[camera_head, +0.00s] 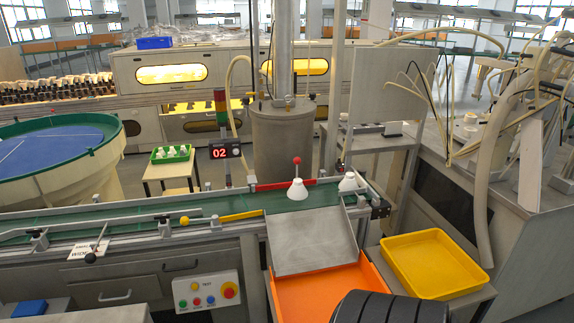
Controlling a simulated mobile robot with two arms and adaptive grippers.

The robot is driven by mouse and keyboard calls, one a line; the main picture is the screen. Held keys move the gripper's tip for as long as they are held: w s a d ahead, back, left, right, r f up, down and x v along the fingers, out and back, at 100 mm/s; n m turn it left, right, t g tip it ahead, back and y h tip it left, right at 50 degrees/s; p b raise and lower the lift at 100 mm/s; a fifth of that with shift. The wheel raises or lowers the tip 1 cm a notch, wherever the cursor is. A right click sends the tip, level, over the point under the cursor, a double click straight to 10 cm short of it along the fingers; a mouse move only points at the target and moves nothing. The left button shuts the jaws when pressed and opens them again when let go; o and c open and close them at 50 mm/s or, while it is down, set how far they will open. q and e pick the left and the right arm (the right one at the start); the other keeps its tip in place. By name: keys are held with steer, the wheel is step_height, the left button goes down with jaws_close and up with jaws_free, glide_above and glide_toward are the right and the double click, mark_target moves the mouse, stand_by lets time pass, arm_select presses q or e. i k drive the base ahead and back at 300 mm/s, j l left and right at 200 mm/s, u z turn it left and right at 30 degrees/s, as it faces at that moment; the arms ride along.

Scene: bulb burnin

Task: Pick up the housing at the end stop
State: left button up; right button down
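A white cone-shaped housing (348,182) stands near the right end of the green conveyor belt (225,206), next to the metal end parts. A second white housing (297,190) stands further left on the belt, at the top of a grey metal chute (311,240). A red ball on a thin stem (297,160) shows just above this second housing; I cannot tell whether they touch. Neither gripper's fingers show in this view.
An orange bin (318,297) lies below the chute, and a yellow tray (437,262) stands to its right. A black ribbed part, probably mine, covers the bottom edge. A yellow bar (241,216) and a post with a "02" display (225,151) flank the belt.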

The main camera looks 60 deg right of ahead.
mark_target(349, 182)
steer(key=z, duration=1.9)
